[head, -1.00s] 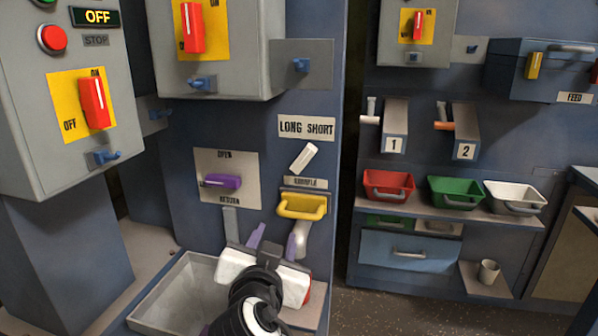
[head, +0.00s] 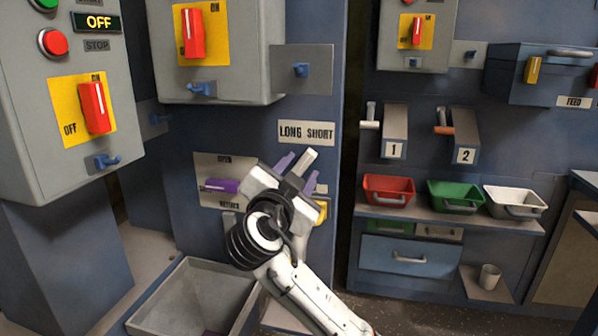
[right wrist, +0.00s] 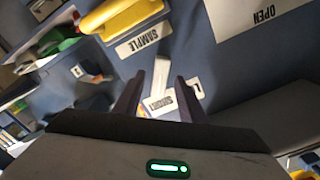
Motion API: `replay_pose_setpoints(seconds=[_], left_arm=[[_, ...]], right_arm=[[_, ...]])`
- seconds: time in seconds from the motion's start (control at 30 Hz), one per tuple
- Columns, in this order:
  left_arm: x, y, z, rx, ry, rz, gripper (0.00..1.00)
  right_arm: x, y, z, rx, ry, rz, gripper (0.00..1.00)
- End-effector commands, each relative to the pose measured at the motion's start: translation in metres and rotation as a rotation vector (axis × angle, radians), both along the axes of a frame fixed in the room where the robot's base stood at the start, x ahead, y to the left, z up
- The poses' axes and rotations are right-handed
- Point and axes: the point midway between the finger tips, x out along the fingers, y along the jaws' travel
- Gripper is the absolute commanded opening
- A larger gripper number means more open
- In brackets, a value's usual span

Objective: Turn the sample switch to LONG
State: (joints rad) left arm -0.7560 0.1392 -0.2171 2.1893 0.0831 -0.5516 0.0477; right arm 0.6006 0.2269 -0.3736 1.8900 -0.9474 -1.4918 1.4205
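The sample switch is a white lever (head: 304,160) under the LONG SHORT label (head: 306,132). It tilts up and to the right, toward the SHORT side. In the right wrist view the white lever (right wrist: 161,74) shows between the fingers. The label (right wrist: 163,103) is partly hidden there by a finger. My right gripper (head: 298,171) is open, with its two purple fingers on either side of the lever. In the right wrist view the gripper (right wrist: 159,80) shows a gap around the lever; contact cannot be told. My left gripper is not in view.
A yellow tray (head: 321,211) sits below the switch, mostly hidden by my right arm; the SAMPLE plate (right wrist: 143,38) is beside it. A purple OPEN/RETURN handle (head: 222,186) is close at left. A grey bin (head: 150,310) stands below. Red, green and white trays are at right.

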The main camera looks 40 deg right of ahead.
Motion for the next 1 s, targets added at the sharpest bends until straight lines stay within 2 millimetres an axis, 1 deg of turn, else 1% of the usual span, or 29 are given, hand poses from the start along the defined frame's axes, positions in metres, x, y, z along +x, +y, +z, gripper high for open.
replay_pose_setpoints(seconds=[0.13,0.3,0.33,0.47,0.5,0.53,0.57,0.77,1.0], left_arm=[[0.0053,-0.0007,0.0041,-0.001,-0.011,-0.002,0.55],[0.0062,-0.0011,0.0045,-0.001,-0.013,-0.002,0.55],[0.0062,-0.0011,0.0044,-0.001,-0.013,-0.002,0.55],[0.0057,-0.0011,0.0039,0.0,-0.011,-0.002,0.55],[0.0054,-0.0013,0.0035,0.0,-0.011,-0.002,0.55],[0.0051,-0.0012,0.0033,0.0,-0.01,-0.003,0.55],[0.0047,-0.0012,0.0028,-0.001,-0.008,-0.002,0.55],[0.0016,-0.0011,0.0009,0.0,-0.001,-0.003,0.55],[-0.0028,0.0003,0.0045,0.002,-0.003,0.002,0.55]], right_arm=[[0.0027,-0.0033,-0.0001,0.001,0.001,0.001,0.38],[0.0027,-0.0032,-0.0001,0.001,0.001,0.001,0.38],[0.0027,-0.0032,-0.0001,0.001,0.001,0.001,0.36],[0.0026,-0.0032,-0.0002,0.001,0.001,0.001,0.14],[0.0026,-0.0031,-0.0003,0.001,0.001,0.001,0.07],[0.0026,-0.0031,-0.0003,0.001,0.001,0.0,0.02],[0.0025,-0.0031,-0.0003,0.001,0.001,0.0,0.0],[0.0024,-0.003,-0.0003,-0.005,0.009,0.0,0.0],[0.0023,-0.003,-0.0001,-0.059,0.076,0.001,0.0]])
